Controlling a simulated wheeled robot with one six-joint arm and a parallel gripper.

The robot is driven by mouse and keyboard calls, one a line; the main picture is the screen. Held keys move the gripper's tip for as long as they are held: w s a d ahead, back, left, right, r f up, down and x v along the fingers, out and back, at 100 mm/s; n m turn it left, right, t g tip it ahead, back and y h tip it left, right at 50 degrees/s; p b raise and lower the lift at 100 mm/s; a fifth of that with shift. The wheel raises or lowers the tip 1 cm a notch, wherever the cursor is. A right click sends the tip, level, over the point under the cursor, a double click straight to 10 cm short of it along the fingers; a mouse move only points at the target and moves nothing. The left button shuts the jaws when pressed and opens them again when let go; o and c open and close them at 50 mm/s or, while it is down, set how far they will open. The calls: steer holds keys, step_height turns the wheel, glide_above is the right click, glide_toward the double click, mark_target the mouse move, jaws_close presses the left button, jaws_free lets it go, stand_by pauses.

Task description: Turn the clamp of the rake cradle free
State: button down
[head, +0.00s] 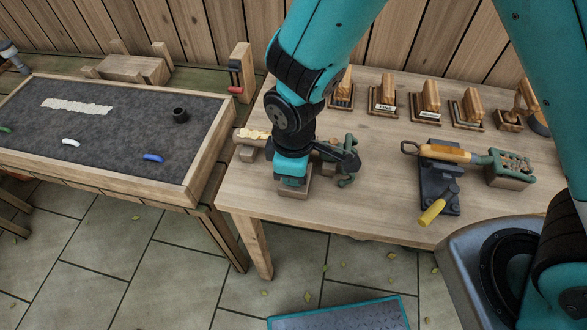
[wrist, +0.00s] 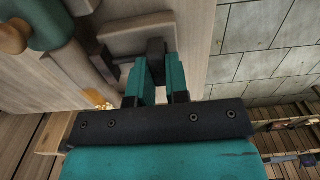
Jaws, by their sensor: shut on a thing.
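My gripper (wrist: 157,66) is shut on a dark block-like knob (wrist: 156,47) in the wrist view. The knob joins a dark bar, seemingly the clamp lever (wrist: 109,66), beside a pale wooden block (wrist: 138,34). In the head view my wrist is over the front left of the table, and it hides the fingertips and most of the clamp. The wooden block (head: 293,190) shows below it. A green tool head (head: 346,172), perhaps the rake's, sticks out to its right; a wooden piece with yellowish stuff (head: 252,134) sticks out to its left.
On the table (head: 385,215), a dark stand (head: 438,185) with a yellow lever (head: 432,213) and an orange-handled tool (head: 445,153) stands to the right.

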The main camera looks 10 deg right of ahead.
stand_by(0.3)
steer(key=c, duration=1.1)
jaws_free()
steer(key=shift+r, duration=0.1)
step_height(320, 180, up, 17)
steer(key=shift+r, duration=0.15)
steer(key=shift+d, duration=0.1)
steer(key=s+d+r+m+y, duration=0.1)
steer(key=s+d+r+m, duration=0.1)
steer(key=s+d, duration=0.1)
steer(key=s+d+r+m+y, duration=0.1)
steer(key=s+d+r+m, duration=0.1)
steer(key=s+d, duration=0.1)
steer(key=s+d+r+m+y, duration=0.2)
steer(key=s+d+m, duration=0.1)
steer(key=s, duration=0.1)
steer(key=shift+d+r, duration=0.15)
steer(key=shift+d, duration=0.15)
